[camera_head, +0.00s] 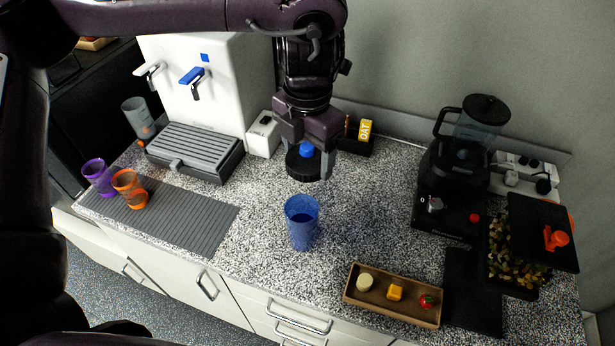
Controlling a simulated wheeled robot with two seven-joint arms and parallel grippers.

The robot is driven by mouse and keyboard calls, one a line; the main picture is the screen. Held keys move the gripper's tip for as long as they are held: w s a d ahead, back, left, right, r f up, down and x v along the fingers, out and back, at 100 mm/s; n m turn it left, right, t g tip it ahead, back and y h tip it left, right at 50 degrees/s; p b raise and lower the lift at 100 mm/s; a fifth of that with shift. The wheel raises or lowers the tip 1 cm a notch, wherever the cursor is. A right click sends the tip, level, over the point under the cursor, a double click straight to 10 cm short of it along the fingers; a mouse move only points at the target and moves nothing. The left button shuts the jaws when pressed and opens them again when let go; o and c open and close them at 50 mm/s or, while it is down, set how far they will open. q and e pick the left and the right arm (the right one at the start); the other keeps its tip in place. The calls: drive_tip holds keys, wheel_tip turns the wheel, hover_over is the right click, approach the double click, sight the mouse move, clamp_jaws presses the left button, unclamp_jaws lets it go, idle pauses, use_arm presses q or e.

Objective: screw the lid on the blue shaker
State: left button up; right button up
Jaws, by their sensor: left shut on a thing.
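The blue shaker (302,226) stands upright and open at the top on the speckled counter, near its middle. My left gripper (307,158) comes down from above and is shut on the lid (303,167), a black disc with a blue cap on top. The lid is held level, above and slightly behind the shaker, apart from its rim. The gripper fingers hide parts of the lid's edge. My right gripper does not show.
Purple (99,178) and orange (130,188) cups stand on a grey mat (196,222) at left. A white dispenser (205,90) is behind. A blender (462,150) and snack container (512,265) stand at right. A tray (391,313) lies at front. Bare counter surrounds the shaker.

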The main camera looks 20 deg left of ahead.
sight(307, 158)
use_arm(q)
wheel_tip(307, 158, up, 8)
drive_tip(key=shift+r, duration=0.15)
idle(0.3)
